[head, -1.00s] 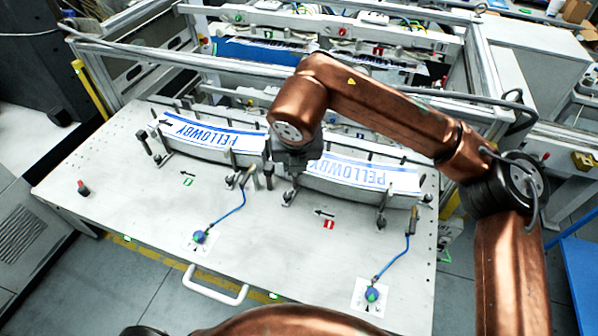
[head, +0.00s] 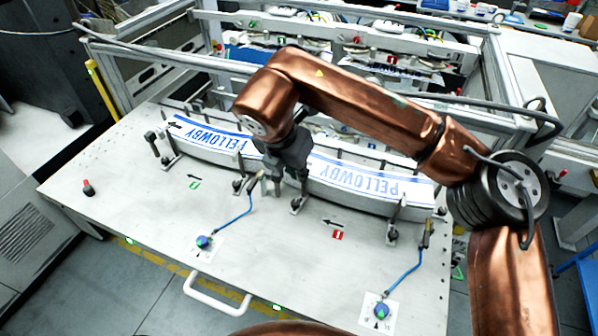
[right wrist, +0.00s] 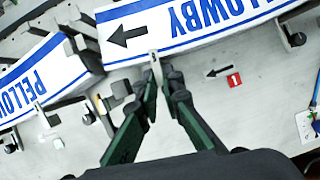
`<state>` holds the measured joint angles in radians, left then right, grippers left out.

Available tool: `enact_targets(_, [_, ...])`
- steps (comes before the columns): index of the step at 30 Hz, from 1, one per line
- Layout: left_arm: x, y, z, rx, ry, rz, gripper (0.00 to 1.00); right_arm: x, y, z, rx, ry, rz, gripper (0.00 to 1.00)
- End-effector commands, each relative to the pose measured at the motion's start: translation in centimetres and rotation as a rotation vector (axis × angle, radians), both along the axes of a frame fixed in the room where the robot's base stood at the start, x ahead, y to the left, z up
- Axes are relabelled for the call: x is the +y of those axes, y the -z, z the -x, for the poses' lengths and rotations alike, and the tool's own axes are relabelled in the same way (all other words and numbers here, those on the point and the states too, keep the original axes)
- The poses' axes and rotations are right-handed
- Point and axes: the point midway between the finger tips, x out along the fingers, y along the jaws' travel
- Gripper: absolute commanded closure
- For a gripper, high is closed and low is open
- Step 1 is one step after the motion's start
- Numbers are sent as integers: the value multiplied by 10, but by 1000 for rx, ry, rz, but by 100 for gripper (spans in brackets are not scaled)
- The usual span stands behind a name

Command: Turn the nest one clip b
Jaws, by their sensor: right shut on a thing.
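Nest one (head: 360,200), the right one beside the red "1" sign (head: 338,235), holds a curved white label strip (head: 370,180) with blue PELLOWBY lettering. My right gripper (head: 289,188) is at the left end of this nest. In the right wrist view its dark fingers (right wrist: 164,82) are shut on a slim, light metal clip (right wrist: 154,72) at the label's lower edge, near the printed black arrow. The clip stands roughly upright in that picture. In the head view the fingers hide most of it. My left gripper is out of view.
The left nest (head: 205,150) holds a similar label, close beside my right gripper. Posts with black knobs (head: 391,236) stand along the nest fronts. Blue cables run to two dials (head: 381,311). The front of the grey table (head: 270,265) is mostly clear.

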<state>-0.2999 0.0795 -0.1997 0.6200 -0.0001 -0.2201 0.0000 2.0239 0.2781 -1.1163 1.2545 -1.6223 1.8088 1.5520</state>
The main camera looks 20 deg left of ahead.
Motion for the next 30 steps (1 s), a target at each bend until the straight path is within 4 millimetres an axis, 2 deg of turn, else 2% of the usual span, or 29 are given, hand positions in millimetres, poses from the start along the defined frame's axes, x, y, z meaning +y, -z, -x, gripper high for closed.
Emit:
enact_targets(10, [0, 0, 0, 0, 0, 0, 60, 0, -1, -1, -1, 3, -2, 100])
enact_targets(11, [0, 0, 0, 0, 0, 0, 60, 0, -1, -1, -1, 3, -2, 92])
enact_targets(18, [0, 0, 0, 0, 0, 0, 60, 0, -1, 0, -1, 2, -2, 75])
enact_targets(26, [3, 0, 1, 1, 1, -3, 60, 0, -1, 0, 0, 2, -1, 75])
enact_targets(30, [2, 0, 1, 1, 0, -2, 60, 1, -10, 3, -2, 1, -2, 75])
